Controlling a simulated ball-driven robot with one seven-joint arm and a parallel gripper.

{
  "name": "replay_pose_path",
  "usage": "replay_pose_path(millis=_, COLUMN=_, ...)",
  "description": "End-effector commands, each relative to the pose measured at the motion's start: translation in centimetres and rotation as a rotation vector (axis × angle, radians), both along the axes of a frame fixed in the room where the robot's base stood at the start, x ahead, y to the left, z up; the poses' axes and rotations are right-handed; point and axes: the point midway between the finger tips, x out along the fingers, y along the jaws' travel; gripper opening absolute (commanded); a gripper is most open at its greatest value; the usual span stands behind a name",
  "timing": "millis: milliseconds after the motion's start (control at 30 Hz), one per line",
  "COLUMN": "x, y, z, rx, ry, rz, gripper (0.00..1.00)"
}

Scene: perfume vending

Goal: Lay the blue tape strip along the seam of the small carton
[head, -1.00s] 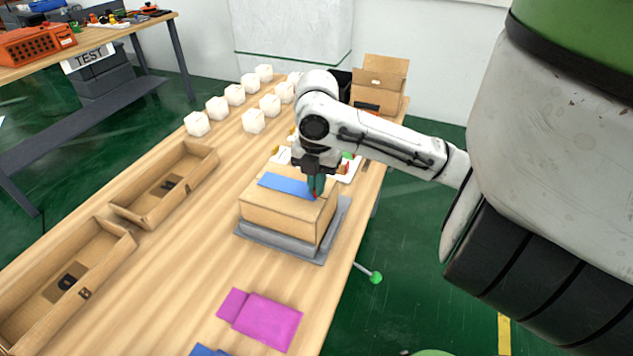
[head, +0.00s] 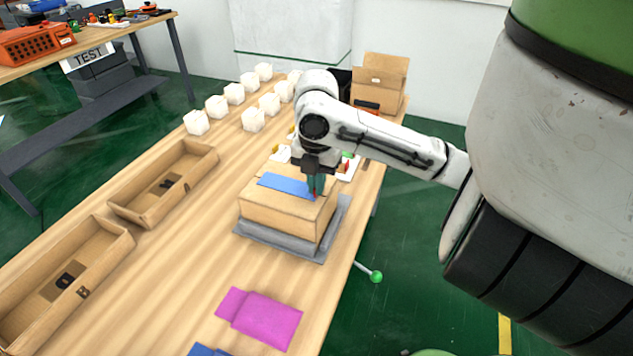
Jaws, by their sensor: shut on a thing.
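The small carton (head: 280,222) is a closed brown box on a grey plate (head: 283,247) near the table's right edge. The blue tape strip (head: 285,185) lies across the carton's top, running from its left part to my gripper. My gripper (head: 314,194) points down at the strip's right end and is shut on it, low over the carton top. The fingertips partly cover that end. I cannot tell whether the whole strip touches the carton, and the seam under it is hidden.
Two open cardboard trays (head: 125,222) lie along the left side. A magenta piece (head: 262,317) lies in front, with a blue piece (head: 207,350) at the bottom edge. Several white cubes (head: 253,120) and an open carton (head: 379,85) stand at the back.

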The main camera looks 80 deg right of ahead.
Motion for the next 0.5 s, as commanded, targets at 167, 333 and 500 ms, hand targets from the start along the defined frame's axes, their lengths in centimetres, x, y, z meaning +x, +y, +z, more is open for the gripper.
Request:
replay_pose_path(millis=167, x=0.00, y=0.00, z=-0.07, rx=0.000, ry=0.000, rz=0.000, gripper=0.14)
replay_pose_path(millis=333, x=0.00, y=0.00, z=-0.07, rx=0.000, ry=0.000, rz=0.000, gripper=0.31)
replay_pose_path(millis=500, x=0.00, y=0.00, z=-0.07, rx=0.000, ry=0.000, rz=0.000, gripper=0.36)
